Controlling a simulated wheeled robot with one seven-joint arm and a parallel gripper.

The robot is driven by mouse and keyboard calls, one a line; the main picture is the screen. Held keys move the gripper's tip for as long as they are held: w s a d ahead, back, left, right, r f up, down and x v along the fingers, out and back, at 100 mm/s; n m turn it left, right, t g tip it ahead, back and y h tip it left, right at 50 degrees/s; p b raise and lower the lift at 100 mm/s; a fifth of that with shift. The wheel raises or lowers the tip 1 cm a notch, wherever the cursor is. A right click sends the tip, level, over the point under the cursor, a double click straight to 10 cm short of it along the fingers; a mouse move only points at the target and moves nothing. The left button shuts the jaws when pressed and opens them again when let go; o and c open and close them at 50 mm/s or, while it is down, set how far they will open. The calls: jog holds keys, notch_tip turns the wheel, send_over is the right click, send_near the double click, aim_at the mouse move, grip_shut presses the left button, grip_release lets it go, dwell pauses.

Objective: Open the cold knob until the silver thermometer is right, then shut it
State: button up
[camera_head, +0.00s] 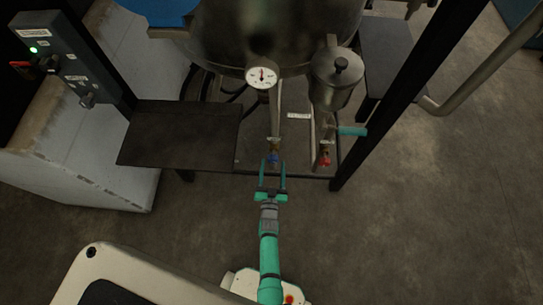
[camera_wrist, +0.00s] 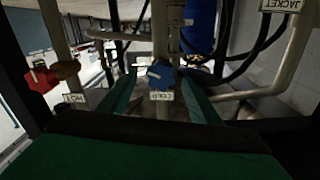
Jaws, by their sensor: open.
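The blue cold knob (camera_head: 273,158) sits on a vertical pipe below the vessel. It also shows in the wrist view (camera_wrist: 160,75), with a small "COLD" label (camera_wrist: 161,96) under it. My gripper (camera_head: 273,166) is open, with its two teal fingers on either side of the blue knob. I cannot tell whether the fingers touch it. A round white-faced dial thermometer with a silver rim (camera_head: 262,77) hangs on the front of the vessel above the knob. Its needle points roughly upward; the scale is too small to read.
A red knob (camera_head: 325,161) is to the right of the blue one; in the wrist view it is at left above a "HOT" label (camera_wrist: 74,98). A lidded metal pot (camera_head: 337,76) stands above it. A dark shelf (camera_head: 180,135) is left, a black post (camera_head: 385,95) right.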

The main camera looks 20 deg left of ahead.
aim_at(273, 162)
jog(key=shift+x, duration=2.45)
jog(key=shift+a, duration=0.1)
jog(key=shift+c, duration=0.2)
jog(key=c, duration=1)
jog(key=o, duration=1)
jog(key=shift+w, duration=0.2)
jog(key=shift+o, duration=0.2)
jog(key=shift+s+a, duration=0.25)
jog(key=shift+d, duration=0.35)
jog(key=v, duration=1)
jog(key=shift+s+a, duration=0.3)
